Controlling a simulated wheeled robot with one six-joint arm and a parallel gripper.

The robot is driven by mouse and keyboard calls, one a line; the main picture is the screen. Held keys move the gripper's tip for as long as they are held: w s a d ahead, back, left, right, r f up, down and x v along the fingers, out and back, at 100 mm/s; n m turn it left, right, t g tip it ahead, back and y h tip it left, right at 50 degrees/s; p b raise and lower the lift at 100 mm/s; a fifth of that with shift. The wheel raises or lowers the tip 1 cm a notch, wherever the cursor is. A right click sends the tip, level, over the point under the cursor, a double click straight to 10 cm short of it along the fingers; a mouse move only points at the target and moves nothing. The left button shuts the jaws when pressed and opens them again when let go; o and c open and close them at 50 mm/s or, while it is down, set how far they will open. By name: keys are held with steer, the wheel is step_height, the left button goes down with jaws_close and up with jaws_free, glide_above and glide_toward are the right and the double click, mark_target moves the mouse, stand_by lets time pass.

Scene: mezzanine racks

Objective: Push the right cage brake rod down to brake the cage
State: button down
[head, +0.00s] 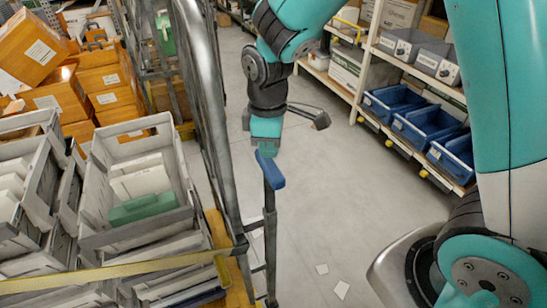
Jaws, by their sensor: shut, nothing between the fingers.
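The brake rod (270,225) is a dark upright rod at the right side of the cage (212,110). It has a blue handle (272,173) on top, tilted down to the right. My gripper (266,151) points down, shut and empty, right above the handle's upper end. The fingertips look very close to the handle or touching it; I cannot tell which. The gripper partly hides the handle's top. The rod's lower end reaches down near the bottom edge of the picture.
The cage holds grey crates (140,232) behind a yellow strap (120,268). Orange boxes (102,77) stand at the back left. A shelf with blue bins (425,122) is on the right.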

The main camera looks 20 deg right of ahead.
mark_target(269, 173)
steer(key=shift+f, duration=0.1)
steer(key=shift+f+b, duration=2.65)
steer(key=shift+f, duration=1.15)
step_height(269, 173, up, 7)
steer(key=p, duration=0.6)
steer(key=shift+r, duration=0.2)
steer(key=shift+f, duration=0.1)
steer(key=s+a+r+m+y+b, duration=0.1)
steer(key=s+r+m+y, duration=0.1)
steer(key=s+r, duration=0.3)
steer(key=s+a+r+m+y+b, duration=0.2)
steer(key=s+r, duration=0.3)
steer(key=s, duration=0.8)
steer(key=shift+s+a+r+m, duration=0.15)
steer(key=shift+s+r+m, duration=0.05)
steer(key=shift+r+m, duration=0.2)
